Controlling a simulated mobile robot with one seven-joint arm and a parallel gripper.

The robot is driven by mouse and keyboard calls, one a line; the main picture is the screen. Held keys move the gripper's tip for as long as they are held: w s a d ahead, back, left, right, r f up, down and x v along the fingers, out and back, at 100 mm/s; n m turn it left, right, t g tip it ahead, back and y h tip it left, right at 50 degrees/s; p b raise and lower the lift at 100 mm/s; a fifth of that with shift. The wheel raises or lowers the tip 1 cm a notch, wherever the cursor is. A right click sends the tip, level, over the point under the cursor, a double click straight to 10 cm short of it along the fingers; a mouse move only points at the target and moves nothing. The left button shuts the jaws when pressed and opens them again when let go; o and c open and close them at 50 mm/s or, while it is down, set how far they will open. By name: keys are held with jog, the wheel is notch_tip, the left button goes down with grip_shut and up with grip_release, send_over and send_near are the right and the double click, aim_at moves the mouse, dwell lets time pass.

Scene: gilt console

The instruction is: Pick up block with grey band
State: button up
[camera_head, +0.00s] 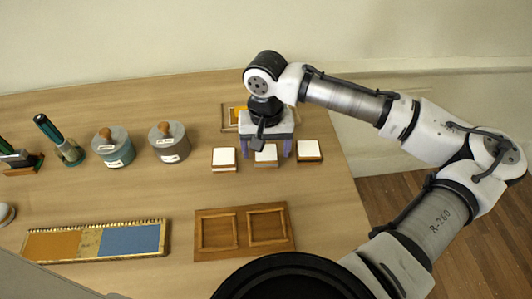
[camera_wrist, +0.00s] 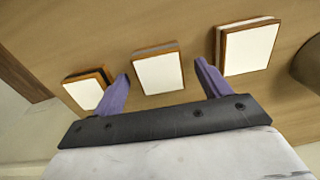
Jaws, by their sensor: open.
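Three white-topped wooden blocks lie in a row on the table. The middle block (camera_head: 266,157) has a grey band along its side, seen in the wrist view (camera_wrist: 158,73). The left block in the head view (camera_head: 224,157) shows a pale band in the wrist view, where it is on the right (camera_wrist: 250,48). The right block in the head view (camera_head: 310,149) shows a dark band in the wrist view, where it is on the left (camera_wrist: 86,93). My gripper (camera_head: 266,153) is open, its purple fingers (camera_wrist: 161,72) appearing on either side of the middle block. I cannot tell their height above the table.
A wooden board with two square frames (camera_head: 242,231) lies in front of the blocks. A two-colour orange and blue tray (camera_head: 95,241) and two knobbed canisters (camera_head: 113,148) (camera_head: 169,143) stand to the left. A framed item (camera_head: 229,117) is partly hidden behind my gripper.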

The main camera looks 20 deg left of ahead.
aim_at(266, 154)
jog(key=c, duration=1.1)
jog(key=shift+r, duration=0.1)
notch_tip(266, 154, up, 20)
jog(key=shift+f+b, duration=0.1)
jog(key=shift+b, duration=0.7)
jog(key=shift+s, duration=0.25)
